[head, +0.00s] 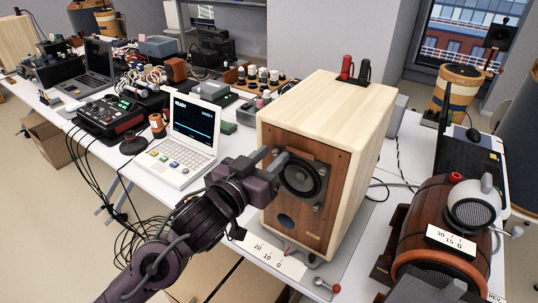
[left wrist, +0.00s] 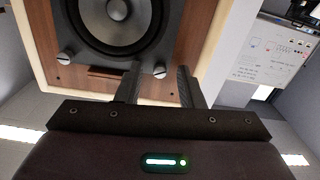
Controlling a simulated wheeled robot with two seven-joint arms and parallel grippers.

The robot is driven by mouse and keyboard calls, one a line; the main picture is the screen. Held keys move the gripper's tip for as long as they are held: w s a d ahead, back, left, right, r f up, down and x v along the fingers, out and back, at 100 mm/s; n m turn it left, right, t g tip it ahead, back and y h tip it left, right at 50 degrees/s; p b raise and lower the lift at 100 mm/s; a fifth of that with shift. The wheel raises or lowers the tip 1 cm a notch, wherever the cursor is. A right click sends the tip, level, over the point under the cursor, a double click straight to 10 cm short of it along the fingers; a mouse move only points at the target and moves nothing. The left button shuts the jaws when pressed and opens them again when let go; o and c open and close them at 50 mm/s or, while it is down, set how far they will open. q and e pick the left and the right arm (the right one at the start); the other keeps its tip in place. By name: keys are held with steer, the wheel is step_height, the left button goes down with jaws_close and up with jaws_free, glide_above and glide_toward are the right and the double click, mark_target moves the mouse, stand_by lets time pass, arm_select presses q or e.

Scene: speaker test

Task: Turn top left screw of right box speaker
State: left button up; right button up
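The right box speaker (head: 327,150) stands on the table, a pale wooden cabinet with a brown front and a round black driver (head: 302,177). My left gripper (head: 272,158) is at the driver's upper left corner, with its fingers apart. In the left wrist view the speaker appears upside down. There the gripper (left wrist: 158,80) has its two fingers on either side of the silver slotted top left screw (left wrist: 160,70), with gaps showing. Another screw (left wrist: 65,58) shows to the left, clear of the fingers. Whether the fingertips touch the panel I cannot tell. My right gripper is not in view.
A white laptop-like device (head: 190,140) stands left of the speaker, near my left arm. A barrel-shaped speaker (head: 445,215) stands to the right. A scale card (head: 275,256) lies in front. Red and black terminals (head: 355,70) stick up behind the cabinet top. Cables hang at the table's left edge.

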arm_select(q)
jaws_close()
stand_by(0.3)
steer(key=m, duration=0.5)
steer(key=shift+m, duration=0.3)
jaws_free()
steer(key=shift+b, duration=0.3)
